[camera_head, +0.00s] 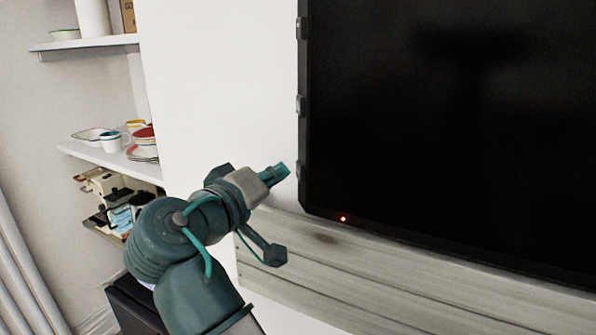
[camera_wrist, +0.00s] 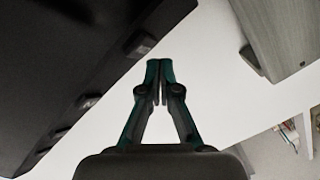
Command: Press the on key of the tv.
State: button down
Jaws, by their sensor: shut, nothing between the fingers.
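The tv (camera_head: 450,130) is a large black panel on the white wall, its screen dark. A small red light (camera_head: 343,218) glows at its lower left corner. Several small dark raised keys line its left edge, the lowest one (camera_head: 301,170) nearest my gripper. My gripper (camera_head: 283,172) is shut and empty, just left of that edge; contact cannot be told. In the wrist view my gripper (camera_wrist: 160,66) points up between the tv (camera_wrist: 60,60) on the left and a wooden beam. A key (camera_wrist: 140,45) shows left of the fingertips, apart from them.
A grey wooden beam (camera_head: 370,275) runs below the tv and also shows in the wrist view (camera_wrist: 275,35). Shelves (camera_head: 110,158) with dishes and cups stand at the left. The white wall (camera_head: 220,80) left of the tv is bare.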

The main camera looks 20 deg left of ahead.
jog(key=shift+w+d, duration=0.15)
jog(key=shift+w+d, duration=0.15)
jog(key=shift+d, duration=0.05)
jog(key=shift+w+d, duration=0.25)
jog(key=shift+d, duration=0.05)
dwell(1.1)
jog(key=shift+s+a, duration=0.1)
jog(key=shift+a, duration=0.05)
jog(key=shift+s+a, duration=0.45)
jog(key=shift+a, duration=0.05)
dwell(0.4)
jog(key=shift+s+a+b, duration=0.55)
jog(key=shift+s+a, duration=1.15)
jog(key=shift+a, duration=0.15)
